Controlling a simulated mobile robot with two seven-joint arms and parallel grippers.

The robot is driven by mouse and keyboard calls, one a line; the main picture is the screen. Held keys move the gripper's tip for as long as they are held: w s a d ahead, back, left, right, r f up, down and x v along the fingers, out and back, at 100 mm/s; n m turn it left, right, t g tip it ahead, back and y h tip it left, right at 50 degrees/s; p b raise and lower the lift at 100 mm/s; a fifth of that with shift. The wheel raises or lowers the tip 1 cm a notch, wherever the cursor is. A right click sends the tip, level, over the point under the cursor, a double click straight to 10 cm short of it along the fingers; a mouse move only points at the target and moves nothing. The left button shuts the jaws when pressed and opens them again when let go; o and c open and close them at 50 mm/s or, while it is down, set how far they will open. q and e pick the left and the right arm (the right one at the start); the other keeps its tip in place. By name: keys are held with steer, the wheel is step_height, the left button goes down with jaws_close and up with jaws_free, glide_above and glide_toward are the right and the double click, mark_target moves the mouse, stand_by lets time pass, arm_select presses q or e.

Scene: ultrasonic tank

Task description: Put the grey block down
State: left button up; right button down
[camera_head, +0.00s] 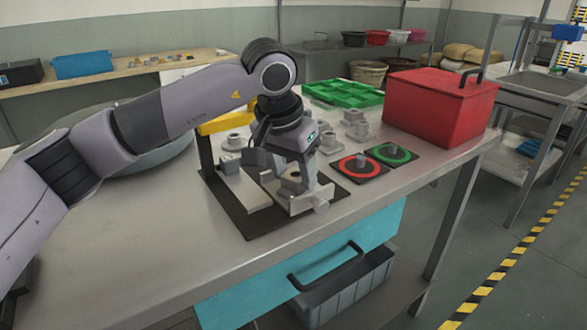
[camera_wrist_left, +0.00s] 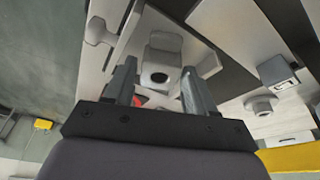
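My left gripper (camera_head: 291,172) points down over a grey vise-like fixture (camera_head: 310,200) on a dark mat. In the left wrist view its two fingers (camera_wrist_left: 160,82) stand apart. A grey block with a dark round hole (camera_wrist_left: 163,62) shows between and beyond the fingertips, with a narrow gap seen at its sides. I cannot tell whether the block rests fully on the fixture below. In the head view the fingers and fixture partly hide the block. My right gripper is in neither view.
Red (camera_head: 359,167) and green (camera_head: 391,153) ringed pads lie right of the mat. Several grey parts (camera_head: 355,124), a green tray (camera_head: 343,93) and a red box (camera_head: 438,106) stand behind. A yellow bracket (camera_head: 226,122) stands behind the mat.

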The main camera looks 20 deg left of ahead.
arm_select(q)
steer(key=shift+r, duration=0.1)
steer(key=d+p+v, duration=0.1)
steer(key=v, duration=1.1)
steer(key=shift+a, duration=0.45)
